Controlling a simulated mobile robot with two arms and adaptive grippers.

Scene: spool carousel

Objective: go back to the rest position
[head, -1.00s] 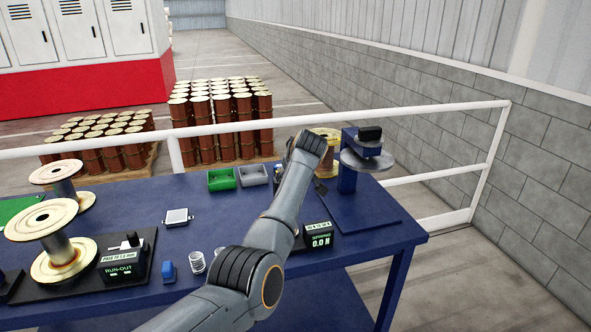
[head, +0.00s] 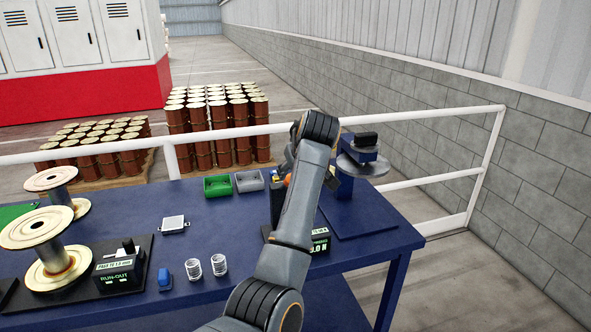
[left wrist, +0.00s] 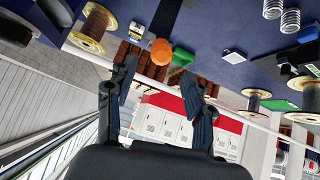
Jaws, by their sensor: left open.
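My left arm rises from the bottom of the head view across the blue table (head: 235,220). Its gripper is mostly hidden behind the arm's own upper end there. In the left wrist view my left gripper (left wrist: 158,72) is open, its two dark fingers apart with nothing held. That view is upside down. An orange knob (left wrist: 161,52) appears beyond the fingertips; it also shows beside my arm in the head view (head: 287,181). My right gripper is in neither view.
A blue stand with a grey disc (head: 362,166) is right of my arm. Green (head: 217,186) and grey bins (head: 249,181), two springs (head: 219,265), a blue block (head: 165,279) and a large spool (head: 45,228) are left. A white railing (head: 420,178) runs behind.

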